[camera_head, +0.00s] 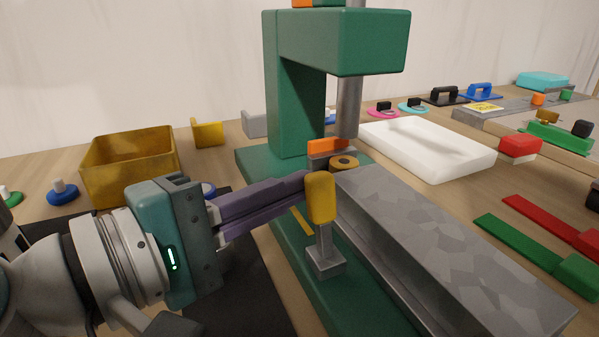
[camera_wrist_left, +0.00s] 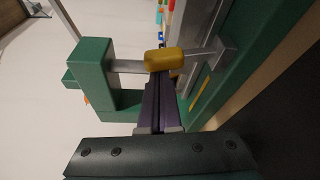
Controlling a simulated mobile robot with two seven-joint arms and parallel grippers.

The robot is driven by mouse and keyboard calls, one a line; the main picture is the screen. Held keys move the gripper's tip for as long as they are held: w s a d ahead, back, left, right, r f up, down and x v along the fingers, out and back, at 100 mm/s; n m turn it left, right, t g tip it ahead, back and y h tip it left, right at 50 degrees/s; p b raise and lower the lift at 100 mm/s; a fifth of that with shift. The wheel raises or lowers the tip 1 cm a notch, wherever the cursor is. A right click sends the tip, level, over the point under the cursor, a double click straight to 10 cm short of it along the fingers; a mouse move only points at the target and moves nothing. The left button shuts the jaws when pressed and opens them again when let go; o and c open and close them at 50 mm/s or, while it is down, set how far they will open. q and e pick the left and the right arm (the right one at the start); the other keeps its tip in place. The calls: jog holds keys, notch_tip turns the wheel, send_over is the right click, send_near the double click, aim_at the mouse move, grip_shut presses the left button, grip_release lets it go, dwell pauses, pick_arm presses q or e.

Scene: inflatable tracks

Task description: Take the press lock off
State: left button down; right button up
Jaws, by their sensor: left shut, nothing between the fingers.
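A green press (camera_head: 290,100) stands on the table with a grey ram (camera_head: 349,108) coming down from its head. A yellow grip (camera_head: 320,198) on a grey post stands upright on the press base; it also shows in the wrist view (camera_wrist_left: 163,59). An orange piece (camera_head: 327,145) sits near the foot of the ram, beside a brass-coloured ring (camera_head: 344,162). I cannot tell which part is the press lock. My left gripper (camera_head: 304,184) is shut and empty, its purple fingertips close against the yellow grip; contact is unclear. My right gripper is not in view.
A long grey slab (camera_head: 440,240) runs from the press towards the front right. A yellow bin (camera_head: 130,165) stands at the left, beside a dark mat (camera_head: 255,285). Red and green pieces (camera_head: 535,240) lie at the right.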

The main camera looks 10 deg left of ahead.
aim_at(326, 196)
pick_arm(q)
jog(key=s+m+b, duration=0.1)
jog(key=d+m+b, duration=0.1)
jog(key=m+b, duration=0.1)
jog(key=shift+s+d+r+t+h, duration=0.1)
jog(key=shift+s+d+t+h, duration=0.1)
jog(key=shift+s+t+h, duration=0.15)
jog(key=shift+s+d+r, duration=0.1)
jog(key=shift+s+d, duration=0.05)
jog(key=shift+s, duration=0.05)
jog(key=shift+s+d+m, duration=0.15)
jog(key=shift+s+m, duration=0.1)
jog(key=shift+m, duration=0.05)
jog(key=shift+s+d+m+t+b, duration=0.25)
jog(key=shift+s+d+m+b, duration=0.05)
jog(key=shift+s+m+b, duration=0.2)
jog(key=shift+d, duration=0.1)
